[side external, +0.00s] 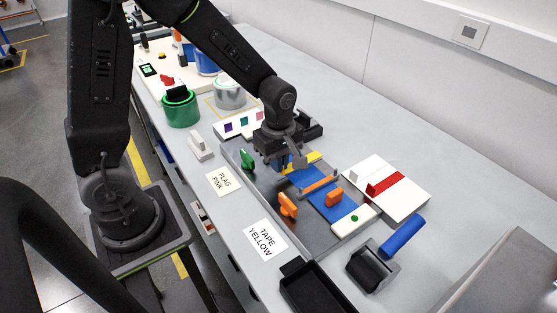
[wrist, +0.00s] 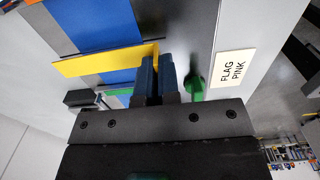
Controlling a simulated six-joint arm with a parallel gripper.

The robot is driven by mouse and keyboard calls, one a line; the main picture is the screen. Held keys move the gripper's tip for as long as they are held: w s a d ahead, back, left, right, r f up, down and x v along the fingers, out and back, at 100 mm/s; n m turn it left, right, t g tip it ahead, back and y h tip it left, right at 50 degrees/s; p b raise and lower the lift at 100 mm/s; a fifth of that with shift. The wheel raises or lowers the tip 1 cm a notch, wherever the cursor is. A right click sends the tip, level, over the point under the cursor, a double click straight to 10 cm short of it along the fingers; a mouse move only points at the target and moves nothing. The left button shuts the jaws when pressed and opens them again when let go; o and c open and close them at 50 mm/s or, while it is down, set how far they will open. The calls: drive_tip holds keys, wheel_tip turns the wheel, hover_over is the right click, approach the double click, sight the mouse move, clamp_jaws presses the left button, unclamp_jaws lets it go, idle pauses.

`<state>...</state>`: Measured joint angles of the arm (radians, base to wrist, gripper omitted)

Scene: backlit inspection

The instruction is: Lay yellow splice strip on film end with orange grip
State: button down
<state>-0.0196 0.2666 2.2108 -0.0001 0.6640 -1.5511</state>
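The yellow splice strip (side external: 308,160) lies crosswise over the blue film (side external: 333,207) at the far part of the grey bed; in the wrist view the strip (wrist: 100,62) spans the blue film (wrist: 98,22). My gripper (side external: 288,167) is low over the bed. Its two blue fingers (wrist: 157,62) are close together at one end of the strip and appear shut on it. Whether the strip touches the film is hard to tell. One orange grip (side external: 288,204) stands at the bed's near edge and another (side external: 335,196) beside the film. A green grip (side external: 247,158) stands near my gripper.
An orange bar (side external: 320,184) crosses the film. A white block with a green dot (side external: 355,219), a blue-handled roller (side external: 375,265), a black tray (side external: 315,290) and a white board with a red strip (side external: 387,187) surround the bed.

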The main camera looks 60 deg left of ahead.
drive_tip(key=shift+f, duration=0.7)
drive_tip(key=shift+f, duration=0.35)
drive_tip(key=shift+f, duration=0.2)
drive_tip(key=c, duration=1.3)
unclamp_jaws()
drive_tip(key=shift+o, duration=0.2)
wheel_tip(320, 180, up, 14)
